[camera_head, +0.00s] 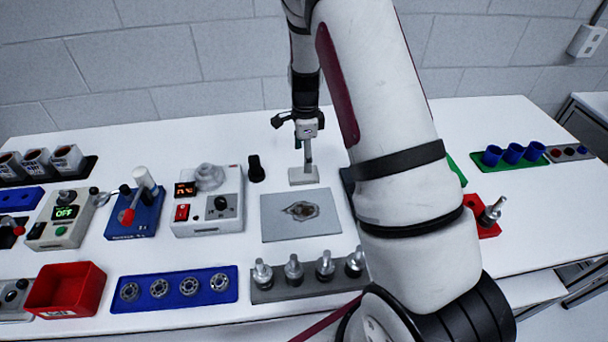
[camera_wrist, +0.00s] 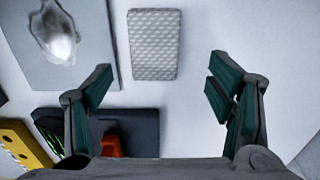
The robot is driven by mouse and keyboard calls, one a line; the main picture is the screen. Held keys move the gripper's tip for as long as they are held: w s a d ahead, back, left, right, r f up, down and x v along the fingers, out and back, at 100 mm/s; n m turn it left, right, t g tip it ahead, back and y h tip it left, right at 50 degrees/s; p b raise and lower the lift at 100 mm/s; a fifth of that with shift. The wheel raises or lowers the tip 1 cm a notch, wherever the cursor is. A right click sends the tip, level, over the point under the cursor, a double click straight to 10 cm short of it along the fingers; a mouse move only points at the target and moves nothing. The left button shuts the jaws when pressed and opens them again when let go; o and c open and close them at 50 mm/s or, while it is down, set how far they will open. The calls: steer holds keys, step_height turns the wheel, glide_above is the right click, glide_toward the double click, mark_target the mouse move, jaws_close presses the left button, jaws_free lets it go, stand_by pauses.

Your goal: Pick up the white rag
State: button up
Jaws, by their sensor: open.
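The white rag (camera_wrist: 153,45) is a small, light, quilted rectangle lying flat on the white table. In the wrist view it is at the top middle, beyond and between my fingertips. My gripper (camera_wrist: 160,72) is open, with green-padded fingers left and right and nothing between them. In the head view the rag (camera_head: 303,177) lies just behind the grey mat, and my gripper (camera_head: 308,158) is above it, pointing down. The near finger overlaps the rag in that view. I cannot tell the exact height of the fingertips.
A dark tray (camera_wrist: 137,128) with an orange item is near my gripper's base in the wrist view. My arm hides part of the table's right side.

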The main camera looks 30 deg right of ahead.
mark_target(303, 173)
steer(key=f, duration=0.1)
steer(key=f+p, duration=0.1)
steer(key=f, duration=0.3)
steer(key=shift+s+a+p, duration=0.3)
steer(key=shift+a, duration=0.05)
steer(key=shift+f, duration=0.3)
steer(key=shift+c, duration=0.2)
steer(key=c, duration=1)
